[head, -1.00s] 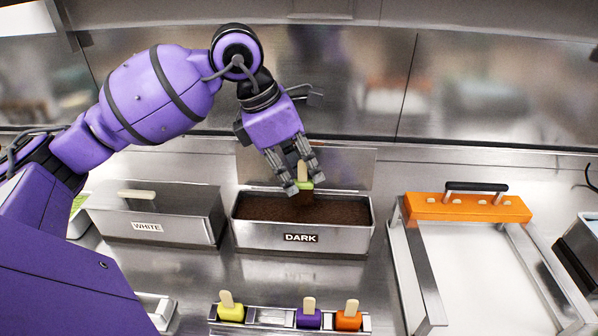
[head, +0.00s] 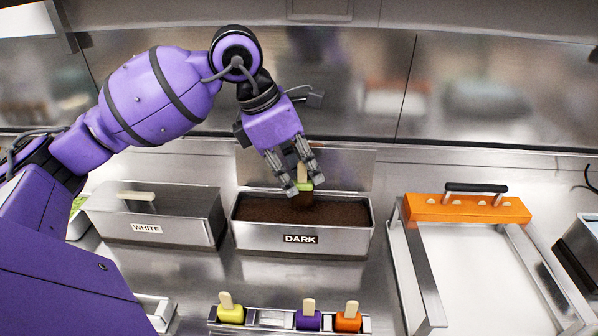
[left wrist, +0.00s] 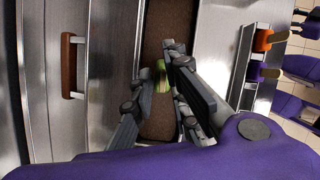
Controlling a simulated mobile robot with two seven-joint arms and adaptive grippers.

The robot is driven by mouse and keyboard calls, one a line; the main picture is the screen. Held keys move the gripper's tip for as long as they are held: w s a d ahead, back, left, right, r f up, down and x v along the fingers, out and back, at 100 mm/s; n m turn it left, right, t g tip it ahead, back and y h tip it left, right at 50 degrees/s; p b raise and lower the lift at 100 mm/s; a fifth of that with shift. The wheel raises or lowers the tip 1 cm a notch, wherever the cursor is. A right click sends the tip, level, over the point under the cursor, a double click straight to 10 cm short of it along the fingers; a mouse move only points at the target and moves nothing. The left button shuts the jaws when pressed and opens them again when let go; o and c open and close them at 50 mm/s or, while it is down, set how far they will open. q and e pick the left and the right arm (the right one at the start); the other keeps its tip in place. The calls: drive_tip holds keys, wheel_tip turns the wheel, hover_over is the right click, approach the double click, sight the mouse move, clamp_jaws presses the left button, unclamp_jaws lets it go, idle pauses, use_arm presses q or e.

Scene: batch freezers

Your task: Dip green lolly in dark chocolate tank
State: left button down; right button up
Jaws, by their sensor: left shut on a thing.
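My left gripper (head: 303,184) is shut on the stick of the green lolly (head: 304,187) above the dark chocolate tank. The lolly's top edge shows green and its lower part is dark brown. It is upright at the chocolate; whether its tip is below the surface is hard to tell. The dark tank (head: 290,240) is a steel tub labelled DARK, open and filled with brown chocolate. In the left wrist view the green lolly (left wrist: 160,72) shows between the fingers (left wrist: 153,78) over the brown strip of the tank (left wrist: 157,125). My right gripper is not in view.
A closed tank (head: 152,228) labelled WHITE stands left of the dark one. In front, a rack (head: 265,316) holds a yellow lolly (head: 230,313), a purple lolly (head: 309,319) and an orange lolly (head: 348,321), with an empty place.

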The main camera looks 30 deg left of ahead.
sight(299, 164)
use_arm(q)
drive_tip(key=shift+r+p, duration=0.95)
drive_tip(key=shift+r, duration=1.7)
drive_tip(key=shift+f, duration=0.1)
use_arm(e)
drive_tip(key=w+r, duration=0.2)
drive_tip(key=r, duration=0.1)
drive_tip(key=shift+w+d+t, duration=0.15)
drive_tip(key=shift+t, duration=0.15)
